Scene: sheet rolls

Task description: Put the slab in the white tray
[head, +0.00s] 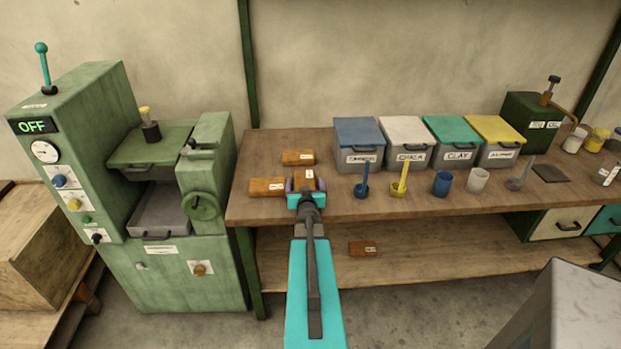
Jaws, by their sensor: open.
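My gripper (306,192) is open over the front left of the workbench, at a brown labelled block (304,175). The block shows just past the jaws; I cannot tell whether they touch it. No thing is clearly a slab; a flat dark grey plate (551,173) lies at the right of the bench. I cannot make out a white tray. A grey tray (160,215) sits in the green machine at the left.
Similar brown blocks lie left of my gripper (267,187), behind it (297,157) and on the lower shelf (363,248). Lidded bins (360,145), scoops and cups (442,183) stand to the right. A grey-white topped block (565,310) is at the lower right.

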